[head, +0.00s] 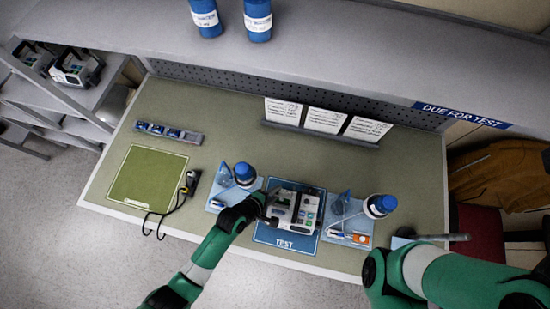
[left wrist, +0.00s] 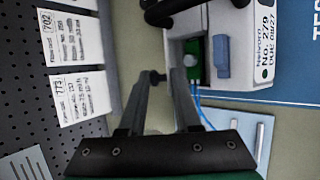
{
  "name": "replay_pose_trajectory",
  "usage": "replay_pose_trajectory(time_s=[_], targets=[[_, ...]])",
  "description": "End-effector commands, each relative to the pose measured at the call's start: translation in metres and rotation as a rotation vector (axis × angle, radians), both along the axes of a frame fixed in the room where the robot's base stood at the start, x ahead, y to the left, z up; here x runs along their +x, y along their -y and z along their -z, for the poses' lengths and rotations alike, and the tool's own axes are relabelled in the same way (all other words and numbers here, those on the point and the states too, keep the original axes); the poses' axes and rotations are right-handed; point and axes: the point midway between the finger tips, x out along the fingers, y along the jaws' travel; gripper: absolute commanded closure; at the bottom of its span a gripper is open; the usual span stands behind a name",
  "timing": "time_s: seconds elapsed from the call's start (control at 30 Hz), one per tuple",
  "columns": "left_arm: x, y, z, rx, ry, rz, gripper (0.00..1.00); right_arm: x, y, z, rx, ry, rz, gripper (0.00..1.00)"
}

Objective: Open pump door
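The white and grey infusion pump (head: 305,218) sits on the blue TEST mat (head: 285,240) in the head view. In the left wrist view, the pump's labelled white face (left wrist: 262,45) is at the upper right, beside a recess holding a green part (left wrist: 194,58) and a blue clip (left wrist: 221,56). I cannot tell whether the door is open. My left gripper (head: 264,208) is at the pump's left side; its fingers (left wrist: 167,78) are a little apart with nothing between them. My right gripper (head: 440,238) is off to the right, away from the pump; its fingers are unclear.
Trays with blue-capped bottles (head: 246,174) (head: 380,206) flank the mat. A green mat (head: 147,178), a corded device (head: 190,183) and a blue strip of items (head: 168,132) lie left. Cards (head: 324,119) stand behind the pump. The desk's back middle is clear.

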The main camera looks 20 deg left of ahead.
Motion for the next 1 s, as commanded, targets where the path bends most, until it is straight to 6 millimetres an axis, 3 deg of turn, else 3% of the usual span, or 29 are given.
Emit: replay_pose_trajectory(time_s=[0.03,0.1,0.13,0.57,1.0], targets=[[0.000,0.000,0.000,0.000,0.001,0.000,0.87,0.000,0.000,0.000,0.000,0.000,0.000,1.00],[0.000,0.000,0.000,0.000,0.001,0.000,1.00,0.000,0.000,0.000,0.000,0.000,0.000,1.00],[0.000,0.000,0.000,0.000,0.001,0.000,1.00,0.000,0.000,0.000,0.000,0.000,0.000,1.00],[0.004,0.000,-0.004,-0.002,-0.040,-0.001,1.00,0.000,0.000,-0.008,0.000,0.000,0.000,1.00],[0.025,-0.002,-0.012,-0.021,-0.318,-0.002,1.00,0.000,0.000,-0.035,0.000,0.000,0.000,1.00]])
